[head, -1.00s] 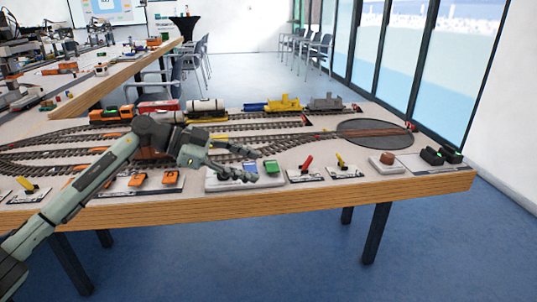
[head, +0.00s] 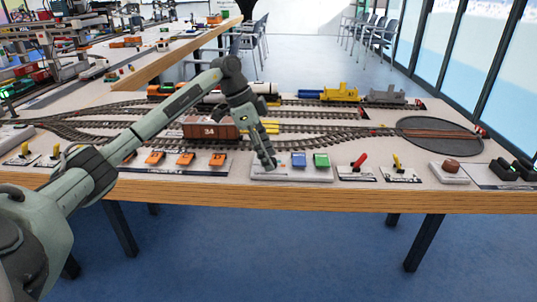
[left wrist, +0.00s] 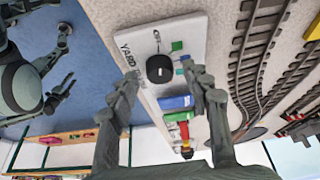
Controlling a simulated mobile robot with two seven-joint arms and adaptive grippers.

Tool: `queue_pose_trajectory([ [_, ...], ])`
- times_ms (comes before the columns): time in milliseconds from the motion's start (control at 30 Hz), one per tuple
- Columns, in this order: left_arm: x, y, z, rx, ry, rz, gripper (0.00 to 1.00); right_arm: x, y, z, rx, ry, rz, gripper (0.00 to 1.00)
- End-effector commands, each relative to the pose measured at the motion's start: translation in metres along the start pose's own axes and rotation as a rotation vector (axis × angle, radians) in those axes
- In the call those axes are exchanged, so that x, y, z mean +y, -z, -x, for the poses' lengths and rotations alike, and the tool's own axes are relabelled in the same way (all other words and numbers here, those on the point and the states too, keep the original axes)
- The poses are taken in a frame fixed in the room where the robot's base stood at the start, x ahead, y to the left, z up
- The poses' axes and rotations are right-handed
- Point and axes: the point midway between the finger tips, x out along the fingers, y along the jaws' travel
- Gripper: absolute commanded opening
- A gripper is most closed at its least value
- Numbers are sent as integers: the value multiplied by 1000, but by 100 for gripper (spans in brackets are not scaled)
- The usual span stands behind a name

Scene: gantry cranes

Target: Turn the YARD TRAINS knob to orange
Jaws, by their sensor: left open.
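The YARD TRAINS panel is a white plate (left wrist: 140,45) with partly readable lettering in the left wrist view; it also shows near the table's front edge in the head view (head: 290,175). Its round black knob (left wrist: 160,69) has a small pale mark on top. A green patch (left wrist: 177,46) lies beside the knob; I cannot make out an orange one. My left gripper (left wrist: 161,78) is open, pointing down at the panel, its fingers on either side of the knob in the picture; contact cannot be told. In the head view my left gripper (head: 268,163) hides the knob.
On the panel, a blue button (head: 298,160) and a green button (head: 321,160) sit right of the gripper. A red lever (head: 359,161) stands farther right, orange switches (head: 186,158) to the left. A brown wagon (head: 208,128) is on the tracks behind. Dark parts of my other arm show at left in the wrist view.

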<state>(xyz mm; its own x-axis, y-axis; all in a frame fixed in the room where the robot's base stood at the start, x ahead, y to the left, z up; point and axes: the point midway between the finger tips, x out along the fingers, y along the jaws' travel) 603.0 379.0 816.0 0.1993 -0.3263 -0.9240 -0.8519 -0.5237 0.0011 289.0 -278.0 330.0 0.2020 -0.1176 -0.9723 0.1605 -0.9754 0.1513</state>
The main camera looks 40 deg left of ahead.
Motion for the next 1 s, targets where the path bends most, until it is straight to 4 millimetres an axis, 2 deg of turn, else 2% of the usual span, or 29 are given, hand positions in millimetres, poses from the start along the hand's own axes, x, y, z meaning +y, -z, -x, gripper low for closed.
queue_pose_trajectory([
  [300, 0, 0, -4, 0, 1, 0, 49, -2, -6, -3, -7, 2, 3, 40],
  [700, 0, 0, -4, 1, 0, -1, 0, -2, -3, -2, -4, 1, 3, 40],
  [1000, -1, 1, -3, 2, -13, -34, 0, -1, 2, -1, 2, 0, 2, 40],
])
